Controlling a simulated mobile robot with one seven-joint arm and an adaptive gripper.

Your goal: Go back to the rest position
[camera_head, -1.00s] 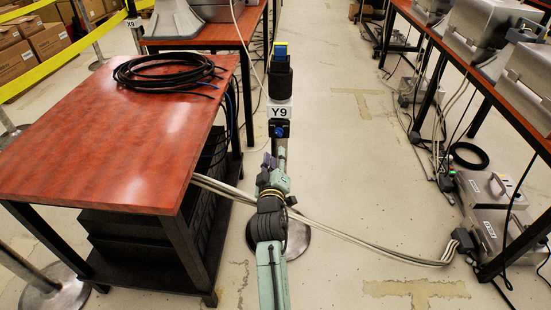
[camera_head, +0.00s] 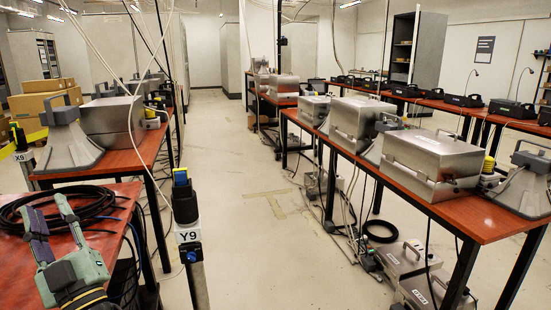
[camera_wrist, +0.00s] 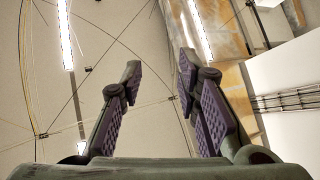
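My gripper (camera_head: 49,216) shows at the lower left of the head view, raised and pointing up, in front of the left red table (camera_head: 125,192). In the wrist view its two purple-padded fingers (camera_wrist: 157,95) stand apart with nothing between them; ceiling lights and cables show behind. The gripper is open and empty. The post with the Y9 sign (camera_head: 188,236) stands to the right of my gripper, apart from it, with a blue and yellow top.
Black coiled cable (camera_head: 90,203) lies on the left table behind my gripper. A long red table (camera_head: 470,222) with metal cases runs along the right. Grey cases (camera_head: 405,260) and cables lie on the floor below it. The aisle floor (camera_head: 270,240) between is mostly clear.

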